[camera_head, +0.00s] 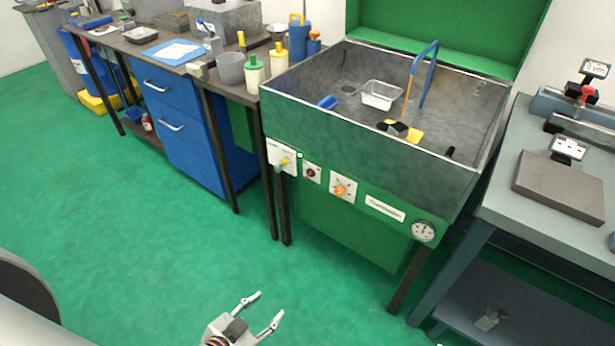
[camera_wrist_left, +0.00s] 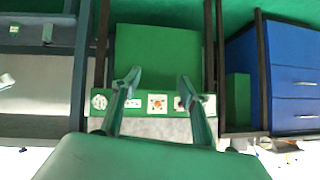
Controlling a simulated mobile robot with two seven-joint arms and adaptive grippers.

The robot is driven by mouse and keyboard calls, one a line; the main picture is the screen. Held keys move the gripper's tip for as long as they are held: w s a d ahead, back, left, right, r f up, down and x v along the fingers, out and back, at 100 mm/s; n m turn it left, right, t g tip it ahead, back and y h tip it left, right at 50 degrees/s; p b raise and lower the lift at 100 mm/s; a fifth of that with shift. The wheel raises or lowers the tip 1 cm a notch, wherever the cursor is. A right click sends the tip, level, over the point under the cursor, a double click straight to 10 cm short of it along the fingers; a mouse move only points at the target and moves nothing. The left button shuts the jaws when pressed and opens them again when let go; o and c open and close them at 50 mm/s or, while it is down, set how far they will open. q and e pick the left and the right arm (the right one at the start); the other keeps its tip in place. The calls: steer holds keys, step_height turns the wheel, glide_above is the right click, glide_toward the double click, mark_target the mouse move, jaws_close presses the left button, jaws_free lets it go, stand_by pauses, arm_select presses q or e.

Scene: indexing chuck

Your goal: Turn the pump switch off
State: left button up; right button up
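The green wash tank (camera_head: 330,135) carries a row of controls on its front panel. From left to right are a white plate with a yellow lever (camera_head: 284,160), a small plate with a dark knob (camera_head: 312,172), and a white plate with an orange knob (camera_head: 343,188). I cannot read which one is the pump switch. My left gripper (camera_head: 267,307) is open and empty over the floor in front of the tank, apart from the panel. In the left wrist view the panel looks inverted, with the orange knob (camera_wrist_left: 157,103) between the open fingers. My right gripper is not in view.
A round gauge (camera_head: 422,231) sits at the panel's right end. Inside the tank are a clear tray (camera_head: 381,95) and a blue hooked pipe (camera_head: 425,72). A grey workbench (camera_head: 550,215) stands right, a blue drawer cabinet (camera_head: 190,125) left. The green floor (camera_head: 150,250) before the tank is clear.

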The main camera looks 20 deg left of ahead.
arm_select(q)
steer(key=w+a+r+m+t+b, duration=0.15)
steer(key=w+m+b, duration=0.3)
steer(key=w, duration=0.45)
steer(key=w+a+m+t+b, duration=0.15)
steer(key=w+m+b, duration=0.3)
steer(key=w, duration=0.55)
steer(key=m+t+h+b, duration=0.3)
steer(key=m+b, duration=0.6)
steer(key=m, duration=0.4)
glide_toward(306, 177)
steer(key=f, duration=0.1)
steer(key=shift+m, duration=0.6)
steer(key=shift+r+x, duration=0.15)
steer(key=shift+x, duration=1.35)
steer(key=shift+r+x, duration=0.2)
steer(key=shift+x, duration=1.35)
steer(key=shift+r+x, duration=0.15)
steer(key=shift+x, duration=1.35)
steer(key=shift+d, duration=0.1)
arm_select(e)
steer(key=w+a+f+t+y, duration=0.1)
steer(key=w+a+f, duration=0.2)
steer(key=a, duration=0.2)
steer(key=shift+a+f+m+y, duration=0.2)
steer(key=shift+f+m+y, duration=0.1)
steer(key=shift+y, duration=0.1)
